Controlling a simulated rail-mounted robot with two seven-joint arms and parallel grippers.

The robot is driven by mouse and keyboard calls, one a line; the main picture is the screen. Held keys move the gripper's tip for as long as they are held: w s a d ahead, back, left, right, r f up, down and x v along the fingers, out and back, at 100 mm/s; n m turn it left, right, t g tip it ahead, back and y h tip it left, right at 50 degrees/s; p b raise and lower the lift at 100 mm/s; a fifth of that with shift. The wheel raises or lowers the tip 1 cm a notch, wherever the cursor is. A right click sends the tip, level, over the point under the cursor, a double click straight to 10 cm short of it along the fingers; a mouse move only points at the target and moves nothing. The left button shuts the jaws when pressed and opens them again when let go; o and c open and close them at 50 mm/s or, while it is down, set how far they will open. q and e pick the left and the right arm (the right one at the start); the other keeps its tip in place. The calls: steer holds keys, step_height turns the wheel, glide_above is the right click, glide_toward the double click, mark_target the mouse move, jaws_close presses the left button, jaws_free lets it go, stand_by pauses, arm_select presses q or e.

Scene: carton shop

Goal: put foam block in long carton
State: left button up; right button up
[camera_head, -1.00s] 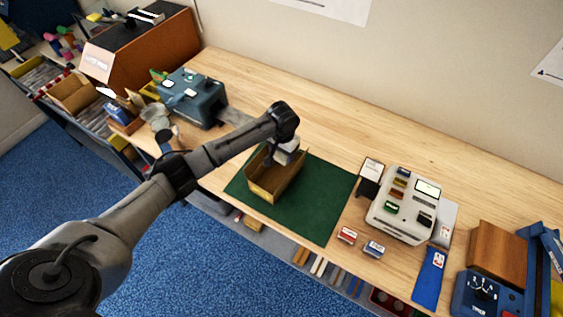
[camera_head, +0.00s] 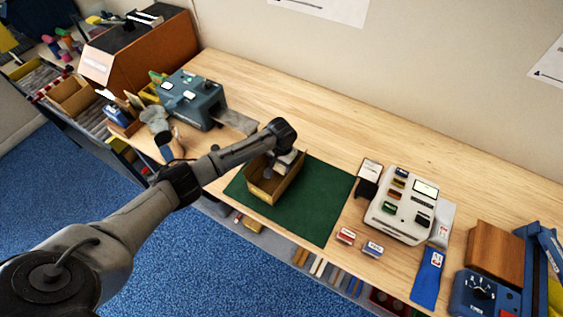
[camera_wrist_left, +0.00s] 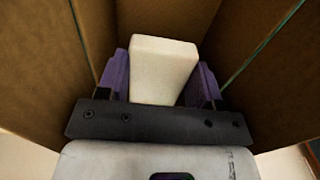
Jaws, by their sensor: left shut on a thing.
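The long carton (camera_head: 267,192) is an open brown box standing on the green mat in the head view. Its walls (camera_wrist_left: 40,70) surround the gripper in the left wrist view. My left gripper (camera_wrist_left: 162,85) is shut on the white foam block (camera_wrist_left: 163,68), with a purple finger on each side of it. The block is inside the carton, between its walls. I cannot tell whether it touches the carton floor. In the head view the left gripper (camera_head: 272,172) reaches down into the carton, and the block is hidden there. My right gripper is not in view.
The green mat (camera_head: 318,205) has free room right of the carton. A white machine (camera_head: 402,205) stands further right, with two small boxes (camera_head: 360,242) in front. A blue-grey machine (camera_head: 190,100) stands to the left. The wooden table (camera_head: 330,130) is clear behind the carton.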

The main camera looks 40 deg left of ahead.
arm_select(q)
steer(key=shift+f, duration=0.5)
steer(key=o, duration=0.6)
step_height(320, 180, up, 13)
steer(key=shift+r+b, duration=0.15)
steer(key=shift+b, duration=0.45)
